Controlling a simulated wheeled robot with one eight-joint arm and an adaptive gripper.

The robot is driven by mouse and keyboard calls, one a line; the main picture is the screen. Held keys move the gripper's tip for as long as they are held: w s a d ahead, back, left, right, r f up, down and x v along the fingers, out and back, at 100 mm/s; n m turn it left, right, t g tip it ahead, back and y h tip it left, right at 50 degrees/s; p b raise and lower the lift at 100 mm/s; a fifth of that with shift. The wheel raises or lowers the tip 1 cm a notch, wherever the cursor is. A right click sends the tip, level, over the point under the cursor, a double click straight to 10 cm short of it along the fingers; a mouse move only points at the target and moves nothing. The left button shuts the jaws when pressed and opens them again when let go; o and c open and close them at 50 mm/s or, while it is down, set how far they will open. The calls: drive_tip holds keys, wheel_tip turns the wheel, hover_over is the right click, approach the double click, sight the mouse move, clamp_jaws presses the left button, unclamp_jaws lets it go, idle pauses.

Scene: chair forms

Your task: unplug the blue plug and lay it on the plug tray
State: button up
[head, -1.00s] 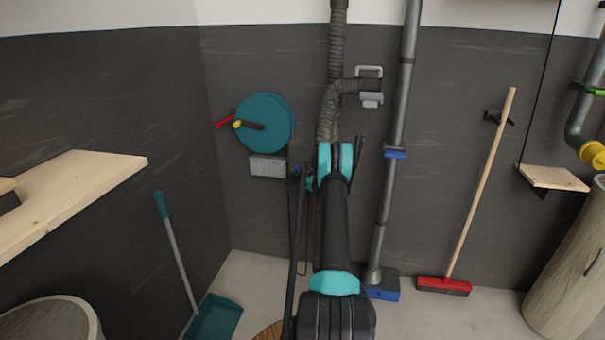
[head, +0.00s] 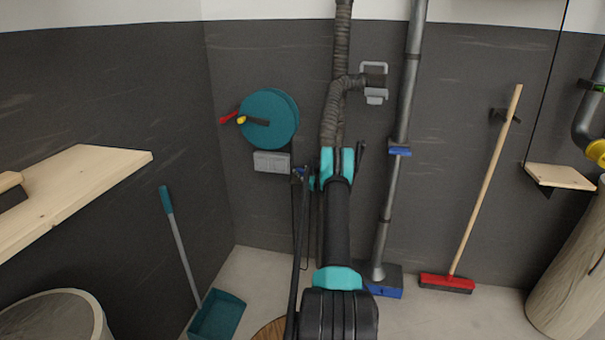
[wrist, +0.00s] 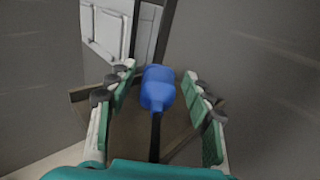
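The blue plug (wrist: 158,88) is in the middle of the wrist view, with its black cable (wrist: 155,135) running down from it. My gripper (wrist: 158,76) is open, one finger on each side of the plug, with gaps visible on both sides. In the head view the plug is a small blue spot (head: 299,170) beside my gripper (head: 310,180), mostly hidden by my arm. A pale socket box (head: 272,162) is on the wall just left of it; it also shows in the wrist view (wrist: 104,32). I cannot tell whether the plug is seated. I cannot identify the plug tray.
A teal reel (head: 268,118) hangs above the socket box. A ribbed hose (head: 333,110) and a grey pipe (head: 408,90) run down the wall behind my arm. A wooden shelf (head: 80,190) juts in at left; a red broom (head: 446,283) stands at right.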

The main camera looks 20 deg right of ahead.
idle(0.3)
drive_tip(key=s+d, duration=0.2)
drive_tip(key=s, duration=0.9)
drive_tip(key=shift+s, duration=0.4)
drive_tip(key=shift+d, duration=0.15)
